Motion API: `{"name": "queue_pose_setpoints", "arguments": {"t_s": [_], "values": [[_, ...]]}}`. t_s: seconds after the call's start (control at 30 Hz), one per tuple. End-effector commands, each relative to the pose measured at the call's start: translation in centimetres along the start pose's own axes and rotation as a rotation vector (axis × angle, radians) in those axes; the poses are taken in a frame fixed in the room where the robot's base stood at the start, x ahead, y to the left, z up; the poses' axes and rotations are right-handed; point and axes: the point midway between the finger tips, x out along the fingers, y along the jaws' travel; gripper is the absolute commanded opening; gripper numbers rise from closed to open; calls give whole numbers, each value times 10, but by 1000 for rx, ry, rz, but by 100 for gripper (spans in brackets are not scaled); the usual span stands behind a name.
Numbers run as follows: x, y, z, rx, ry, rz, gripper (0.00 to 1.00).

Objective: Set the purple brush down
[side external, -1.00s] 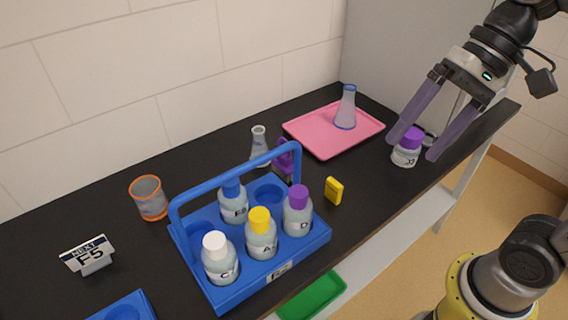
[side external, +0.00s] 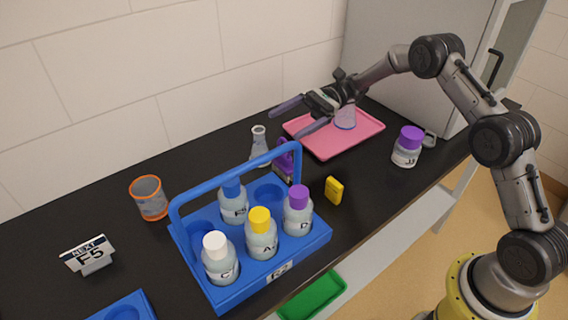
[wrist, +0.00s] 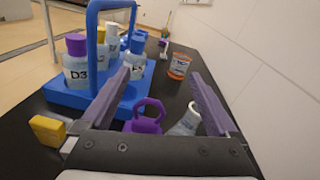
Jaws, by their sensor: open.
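The purple brush (side external: 284,160) has a looped handle and stands on the black bench, just behind the right end of the blue bottle carrier. In the side external view the carrier's handle partly covers it. In the wrist view the purple brush (wrist: 146,118) shows low between my fingers, its lower part cut off by my gripper's body. My gripper (side external: 296,116) is open and empty, its fingers pointing left. It is above the bench near the pink tray's left edge, apart from the brush.
The blue carrier (side external: 262,285) holds several capped bottles. A small flask (side external: 259,146) stands close to the brush. A pink tray (side external: 330,146) bears another flask (side external: 345,118). A yellow block (side external: 334,190), purple-capped bottle (side external: 407,147) and orange-rimmed beaker (side external: 150,200) stand around. Bench between beaker and carrier is clear.

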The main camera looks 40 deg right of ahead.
Motion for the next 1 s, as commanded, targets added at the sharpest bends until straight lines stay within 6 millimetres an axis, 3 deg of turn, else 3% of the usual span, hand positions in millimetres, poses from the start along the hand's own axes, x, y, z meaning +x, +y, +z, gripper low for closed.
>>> {"name": "queue_pose_setpoints", "arguments": {"t_s": [0.03,0.1,0.3,0.47,0.77,1.0], "values": [[-5,0,-26,39,-17,-19,95],[-9,3,-51,79,-31,-35,95],[-15,17,-93,162,-54,-54,95],[-12,19,-99,176,-57,-60,95],[14,17,-97,175,-56,-59,95],[47,16,-95,174,-55,-57,95]]}}
